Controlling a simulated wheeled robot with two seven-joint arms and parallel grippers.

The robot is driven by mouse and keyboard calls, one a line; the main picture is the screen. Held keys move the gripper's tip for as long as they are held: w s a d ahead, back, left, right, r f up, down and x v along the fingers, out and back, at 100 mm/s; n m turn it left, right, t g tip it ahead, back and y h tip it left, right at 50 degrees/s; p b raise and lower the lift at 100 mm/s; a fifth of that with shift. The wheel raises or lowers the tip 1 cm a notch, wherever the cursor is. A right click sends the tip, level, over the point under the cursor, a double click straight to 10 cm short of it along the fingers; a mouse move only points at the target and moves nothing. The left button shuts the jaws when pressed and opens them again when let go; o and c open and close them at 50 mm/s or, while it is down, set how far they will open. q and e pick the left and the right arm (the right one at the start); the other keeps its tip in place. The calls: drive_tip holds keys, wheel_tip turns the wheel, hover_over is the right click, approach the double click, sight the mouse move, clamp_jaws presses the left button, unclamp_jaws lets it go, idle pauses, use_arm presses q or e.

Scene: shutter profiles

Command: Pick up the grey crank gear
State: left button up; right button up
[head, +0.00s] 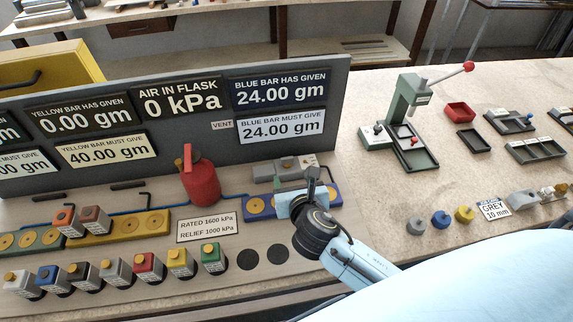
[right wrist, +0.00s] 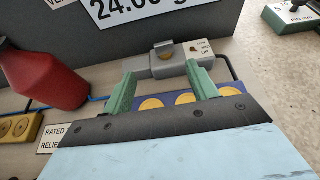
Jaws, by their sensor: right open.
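I cannot tell for sure which piece is the grey crank gear. A small grey round piece (head: 416,225) stands on the right part of the bench, left of a blue one (head: 441,220) and a yellow one (head: 465,214). My right gripper (head: 297,183) is open over the blue bar, well to the left of the grey piece. In the right wrist view its green fingers (right wrist: 161,90) stand apart. The blue bar (right wrist: 233,103) with yellow discs shows between and below them, and a grey block with a knob (right wrist: 165,62) lies beyond. My left gripper is not in view.
A red flask (head: 200,182) stands left of my right gripper. The display panel (head: 210,118) rises behind. A green press (head: 405,110), small trays (head: 535,150) and a "GREY 10 mm" card (head: 494,209) are at right. Several coloured blocks (head: 148,265) line the front left.

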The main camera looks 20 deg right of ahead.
sight(287, 160)
drive_tip(key=x, duration=0.3)
drive_tip(key=shift+w+f, duration=0.15)
drive_tip(key=x, duration=0.3)
drive_tip(key=shift+d, duration=0.3)
drive_tip(key=shift+b+x, duration=0.4)
drive_tip(key=shift+x, duration=0.8)
drive_tip(key=shift+w+d+f, duration=0.1)
drive_tip(key=shift+w+d, duration=0.15)
drive_tip(key=shift+w, duration=0.15)
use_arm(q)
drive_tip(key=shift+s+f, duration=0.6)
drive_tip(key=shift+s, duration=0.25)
use_arm(e)
clamp_jaws()
